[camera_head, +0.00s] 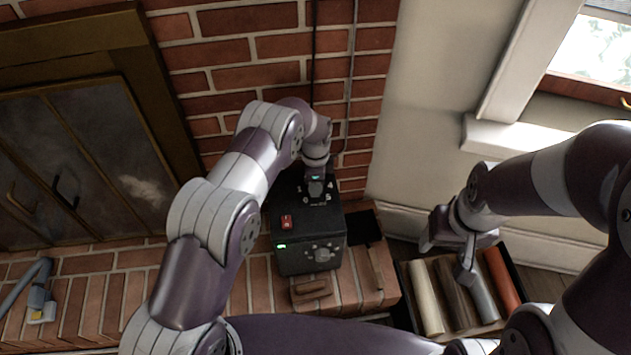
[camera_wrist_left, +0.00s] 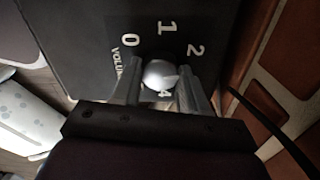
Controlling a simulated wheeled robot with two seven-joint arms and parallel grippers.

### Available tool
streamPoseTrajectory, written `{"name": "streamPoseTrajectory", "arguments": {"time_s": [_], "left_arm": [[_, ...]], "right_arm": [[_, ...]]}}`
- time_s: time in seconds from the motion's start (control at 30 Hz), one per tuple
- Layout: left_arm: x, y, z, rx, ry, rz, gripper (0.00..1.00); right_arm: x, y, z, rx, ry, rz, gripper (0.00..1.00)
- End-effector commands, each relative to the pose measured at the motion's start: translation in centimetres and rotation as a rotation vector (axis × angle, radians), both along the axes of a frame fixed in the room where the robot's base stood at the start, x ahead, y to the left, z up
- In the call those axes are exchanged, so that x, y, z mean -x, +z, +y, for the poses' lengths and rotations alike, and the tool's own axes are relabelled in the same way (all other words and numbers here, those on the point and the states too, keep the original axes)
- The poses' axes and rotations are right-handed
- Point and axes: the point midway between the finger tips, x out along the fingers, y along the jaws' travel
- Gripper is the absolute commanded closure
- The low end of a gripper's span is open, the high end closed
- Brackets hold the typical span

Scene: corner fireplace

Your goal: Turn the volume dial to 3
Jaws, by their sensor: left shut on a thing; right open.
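A black box (camera_head: 308,232) stands on the brick hearth with numbers printed on its top. My left gripper (camera_head: 316,187) reaches down onto the top of the box and hides the dial there in the head view. In the left wrist view the round grey volume dial (camera_wrist_left: 160,73) sits between the two fingers of the left gripper (camera_wrist_left: 158,84), shut on its sides. The printed 0, 1 and 2 show around it, with "VOLUME" lettering partly covered. A 4 shows below it. I cannot tell which number the dial points to. My right gripper (camera_head: 447,258) is open and empty.
The box has a red switch (camera_head: 287,221), a green light and front knobs. A dark tray (camera_head: 404,276) with several coloured rolls lies below my right gripper. A brick wall (camera_head: 240,50) rises behind the box. A blue-grey tool (camera_head: 40,300) lies on the left hearth.

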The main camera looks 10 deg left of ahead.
Motion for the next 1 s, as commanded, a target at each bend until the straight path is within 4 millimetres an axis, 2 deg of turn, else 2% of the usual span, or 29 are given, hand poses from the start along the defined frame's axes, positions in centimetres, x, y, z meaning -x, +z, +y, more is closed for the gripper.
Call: {"name": "streamPoseTrajectory", "arguments": {"time_s": [0.5, 1.0], "left_arm": [[0.09, -0.11, 0.11, 0.000, -0.411, 0.004, 0.87], [0.05, -0.07, 0.12, -0.001, -0.553, 0.003, 0.87]], "right_arm": [[0.00, -0.15, 0.00, 0.000, 0.000, 0.000, 0.35], [0.00, -0.18, 0.00, 0.000, 0.000, 0.000, 0.35]]}}
